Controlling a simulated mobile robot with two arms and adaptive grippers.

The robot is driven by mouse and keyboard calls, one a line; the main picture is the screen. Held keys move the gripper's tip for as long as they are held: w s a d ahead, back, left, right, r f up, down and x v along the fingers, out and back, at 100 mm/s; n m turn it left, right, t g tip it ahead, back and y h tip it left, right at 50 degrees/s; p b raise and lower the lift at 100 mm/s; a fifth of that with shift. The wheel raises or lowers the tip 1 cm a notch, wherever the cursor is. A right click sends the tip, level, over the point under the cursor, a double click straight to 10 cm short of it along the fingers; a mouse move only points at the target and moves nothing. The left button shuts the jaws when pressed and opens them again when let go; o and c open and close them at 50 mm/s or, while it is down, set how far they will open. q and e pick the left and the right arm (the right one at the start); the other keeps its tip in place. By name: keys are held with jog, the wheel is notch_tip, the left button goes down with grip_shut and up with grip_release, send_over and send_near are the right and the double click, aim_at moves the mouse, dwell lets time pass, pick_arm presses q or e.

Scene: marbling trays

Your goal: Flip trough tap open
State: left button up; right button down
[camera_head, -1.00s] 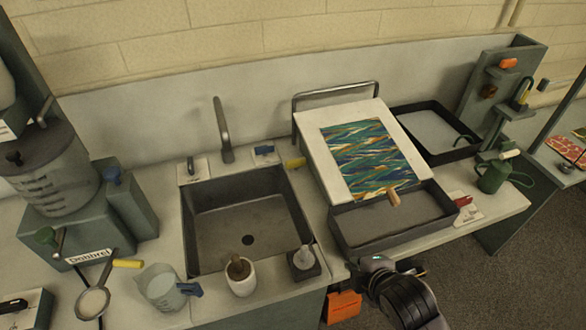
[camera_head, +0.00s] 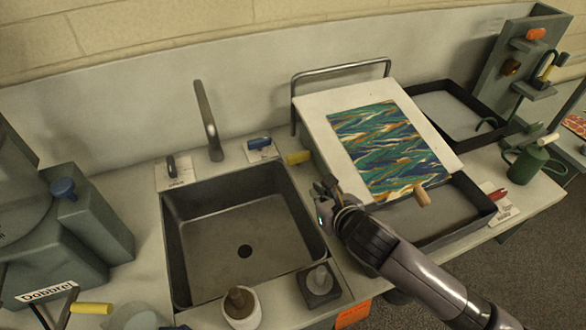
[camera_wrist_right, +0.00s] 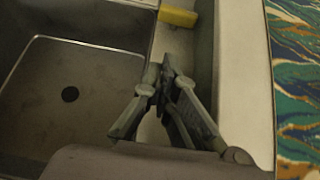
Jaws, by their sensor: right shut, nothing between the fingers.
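A dark grey sink (camera_head: 178,243) stands at the middle left, with a tall grey spout (camera_head: 207,122) behind it. On its back ledge are a black lever (camera_head: 171,166) on a labelled plate and a blue lever (camera_head: 259,143) on another plate. A red lever (camera_head: 497,194) sits on a labelled plate at the right. I cannot tell which lever is the trough tap. My right gripper (camera_head: 322,196) is shut and empty above the counter strip just right of the sink; it also shows in the wrist view (camera_wrist_right: 165,68). My left gripper is out of view.
A yellow block-like piece (camera_head: 298,157) sits behind the sink's right corner, ahead of my right gripper (camera_wrist_right: 178,17). A tilted white board (camera_head: 318,125) with a marbled sheet (camera_head: 385,145) is close right, over a dark tray (camera_head: 488,207). A white cup with a pestle (camera_head: 242,308) stands in front.

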jog(key=shift+w, duration=0.1)
jog(key=shift+w+a+f, duration=0.15)
jog(key=shift+w+f, duration=0.05)
jog(key=shift+w, duration=0.1)
send_near(296, 179)
jog(key=w, duration=0.1)
jog(key=w+a, duration=0.1)
jog(key=w+f+p, duration=0.1)
jog(key=w, duration=0.1)
jog(key=shift+w+a+f, duration=0.1)
jog(key=shift+a+f, duration=0.05)
jog(key=shift+a, duration=0.15)
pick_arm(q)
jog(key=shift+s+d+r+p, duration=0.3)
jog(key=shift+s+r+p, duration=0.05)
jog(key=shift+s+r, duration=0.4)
pick_arm(e)
jog(key=shift+w+a, duration=0.25)
jog(key=shift+w, duration=0.4)
jog(key=shift+w+a, duration=0.3)
jog(key=shift+w, duration=0.3)
jog(key=shift+w+a, duration=0.25)
jog(key=shift+w, duration=0.4)
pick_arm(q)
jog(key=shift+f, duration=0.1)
pick_arm(e)
jog(key=shift+f, duration=0.1)
